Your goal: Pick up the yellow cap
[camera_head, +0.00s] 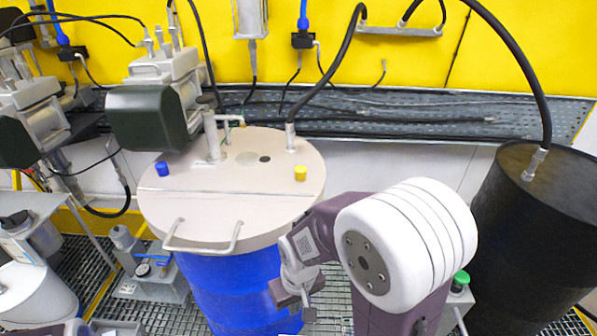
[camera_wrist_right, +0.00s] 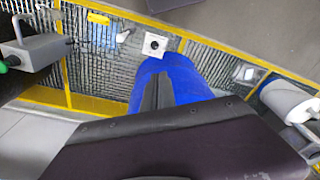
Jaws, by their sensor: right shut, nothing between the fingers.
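The yellow cap (camera_head: 300,173) stands on the right side of the beige drum lid (camera_head: 232,180), on top of the blue drum (camera_head: 235,285). My right gripper (camera_head: 298,297) is shut and empty. It hangs beside the drum's right front, lower in the picture than the lid rim and apart from the cap. The wrist view does not show the cap; my own dark arm link fills its lower part. My left gripper is not in view.
A blue cap (camera_head: 162,168) stands on the lid's left side. A lid handle (camera_head: 203,247), an upright fitting (camera_head: 213,140) and a hose fitting (camera_head: 290,135) are obstacles. A dark green motor (camera_head: 143,117) overhangs the left rear. A black drum (camera_head: 540,235) stands right.

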